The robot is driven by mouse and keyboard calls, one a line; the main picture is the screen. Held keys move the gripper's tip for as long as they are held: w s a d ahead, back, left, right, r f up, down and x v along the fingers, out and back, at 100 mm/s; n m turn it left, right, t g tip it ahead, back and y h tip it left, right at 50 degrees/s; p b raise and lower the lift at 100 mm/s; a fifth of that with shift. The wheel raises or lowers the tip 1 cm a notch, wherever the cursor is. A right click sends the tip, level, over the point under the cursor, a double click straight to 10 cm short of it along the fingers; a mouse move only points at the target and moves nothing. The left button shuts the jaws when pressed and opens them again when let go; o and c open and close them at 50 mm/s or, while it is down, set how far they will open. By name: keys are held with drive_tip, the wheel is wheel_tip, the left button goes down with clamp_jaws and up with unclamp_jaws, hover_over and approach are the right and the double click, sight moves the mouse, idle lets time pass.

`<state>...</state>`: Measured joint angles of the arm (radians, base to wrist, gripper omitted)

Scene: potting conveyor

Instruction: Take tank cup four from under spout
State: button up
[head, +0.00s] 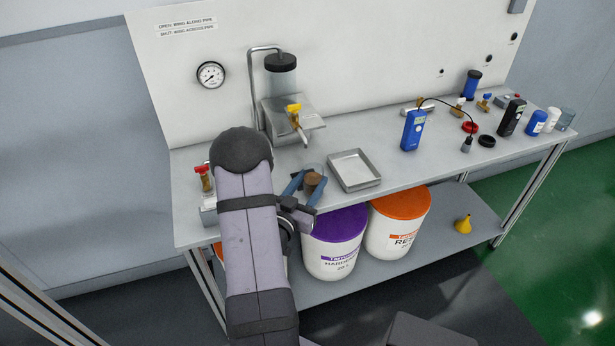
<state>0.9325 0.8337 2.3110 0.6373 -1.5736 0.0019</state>
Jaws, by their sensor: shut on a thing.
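My gripper (306,184) has blue fingers and is shut on a small cup (313,179), which shows a brown top. A faint clear rim seems to show around it. The cup is over the bench's front part, in front of the spout (301,132) and apart from it. I cannot tell whether it touches the bench. The spout hangs from a small metal tank stand (305,109) and has a yellow valve handle (294,108). My arm hides the bench to the left of the cup. No number on the cup can be read.
An empty metal tray (373,184) lies right of the cup. A red-handled valve (202,178) is at the bench's left end. A blue meter (413,131), bottles and small parts fill the right. Lidded buckets (337,256) stand on the lower shelf.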

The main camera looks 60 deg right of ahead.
drive_tip(key=shift+s+a, duration=0.5)
wheel_tip(320, 180, up, 8)
drive_tip(key=p, duration=0.6)
drive_tip(key=shift+w, duration=0.1)
idle(0.3)
